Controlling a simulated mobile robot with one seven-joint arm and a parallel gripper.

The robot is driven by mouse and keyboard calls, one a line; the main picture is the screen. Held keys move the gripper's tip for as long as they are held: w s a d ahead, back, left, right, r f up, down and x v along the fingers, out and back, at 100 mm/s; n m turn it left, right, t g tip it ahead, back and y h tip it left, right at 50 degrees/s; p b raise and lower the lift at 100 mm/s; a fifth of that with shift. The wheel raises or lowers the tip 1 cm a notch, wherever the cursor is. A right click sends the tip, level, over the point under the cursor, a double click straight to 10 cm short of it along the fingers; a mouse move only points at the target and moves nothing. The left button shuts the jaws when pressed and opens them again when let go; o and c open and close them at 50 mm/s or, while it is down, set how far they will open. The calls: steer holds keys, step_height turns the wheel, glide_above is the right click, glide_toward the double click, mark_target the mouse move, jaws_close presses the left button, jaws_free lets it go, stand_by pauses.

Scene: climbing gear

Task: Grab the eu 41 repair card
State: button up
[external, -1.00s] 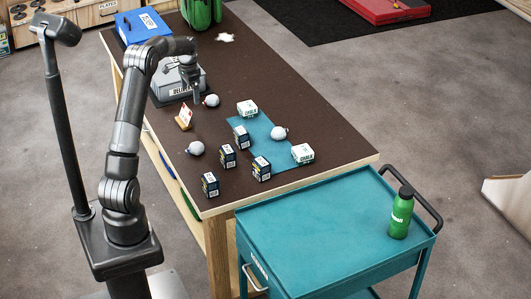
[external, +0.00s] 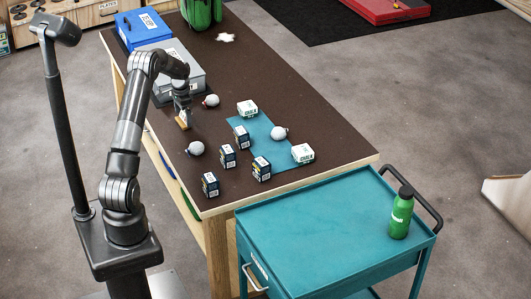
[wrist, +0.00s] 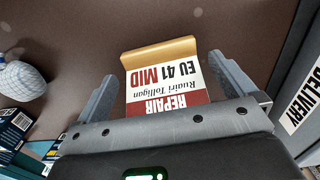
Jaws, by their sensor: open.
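The EU 41 repair card (wrist: 165,82) shows upside down in the wrist view, white with red bands, reading "REPAIR" and "EU 41 MID". It stands in a small wooden holder (wrist: 158,53), which also shows in the external view (external: 183,123). My gripper (wrist: 165,78) is open, with one finger on each side of the card and a visible gap at both sides. In the external view my gripper (external: 182,106) is right over the holder and hides most of the card.
A grey box (external: 180,66) labelled "DELIVERY" in the wrist view stands close behind the card. White balls (external: 196,148), several dark small boxes (external: 227,156) and white chalk boxes (external: 303,153) stand to the right. A blue box (external: 140,27) is at the table's far end.

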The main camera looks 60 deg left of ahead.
steer(key=shift+f, duration=0.85)
steer(key=shift+c, duration=0.2)
steer(key=c, duration=0.9)
steer(key=shift+o, duration=0.2)
steer(key=shift+r, duration=0.1)
